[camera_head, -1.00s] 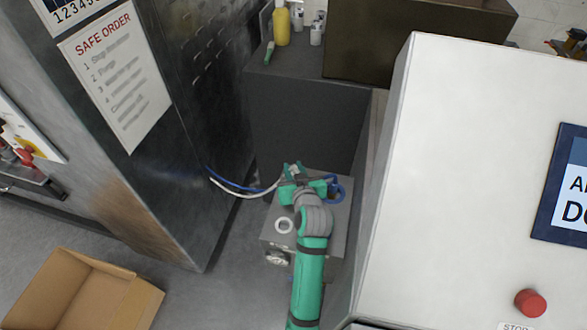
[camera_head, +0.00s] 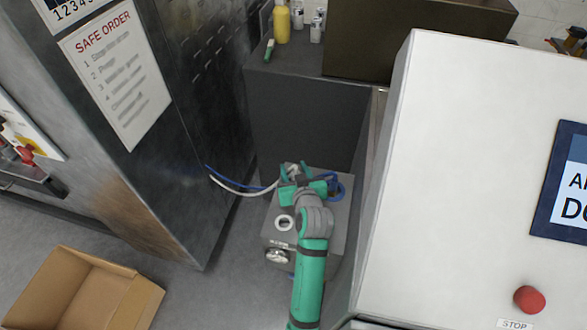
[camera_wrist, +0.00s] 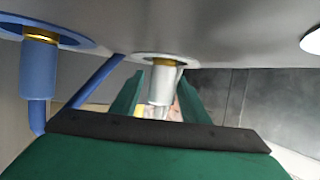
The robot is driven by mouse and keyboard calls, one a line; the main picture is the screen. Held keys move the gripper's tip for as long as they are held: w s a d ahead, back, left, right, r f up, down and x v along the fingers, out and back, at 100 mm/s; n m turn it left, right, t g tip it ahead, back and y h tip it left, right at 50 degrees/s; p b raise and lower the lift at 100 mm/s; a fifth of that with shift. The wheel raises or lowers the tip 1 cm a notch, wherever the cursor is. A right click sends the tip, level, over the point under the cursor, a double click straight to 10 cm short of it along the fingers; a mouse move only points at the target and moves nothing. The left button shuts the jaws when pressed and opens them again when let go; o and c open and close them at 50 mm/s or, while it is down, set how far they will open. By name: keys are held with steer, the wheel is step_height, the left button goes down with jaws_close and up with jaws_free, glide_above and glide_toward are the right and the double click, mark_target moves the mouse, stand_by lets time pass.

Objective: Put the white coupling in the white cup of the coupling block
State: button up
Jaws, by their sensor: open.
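The coupling block (camera_head: 338,242) is a grey box on the floor between the cabinets. In the wrist view, the white coupling (camera_wrist: 161,88) with its brass collar meets the white cup (camera_wrist: 148,57) and appears seated and in line with it. My gripper (camera_wrist: 160,76) is open, with one green finger on each side of the white coupling. Visible gaps separate the fingers from it. In the head view, my gripper (camera_head: 294,172) is over the far part of the block and hides most of the coupling. The white hose (camera_head: 235,190) runs left from there.
A blue coupling (camera_wrist: 39,80) sits in a blue cup (camera_wrist: 72,38) close beside my gripper. A white ring (camera_head: 285,222) is on the block's near part. A tall steel cabinet (camera_head: 190,190) stands left, a white machine (camera_head: 450,180) right. An open cardboard box (camera_head: 95,290) lies at lower left.

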steer(key=v, duration=0.6)
steer(key=shift+s+d+r, duration=0.15)
steer(key=shift+s, duration=0.15)
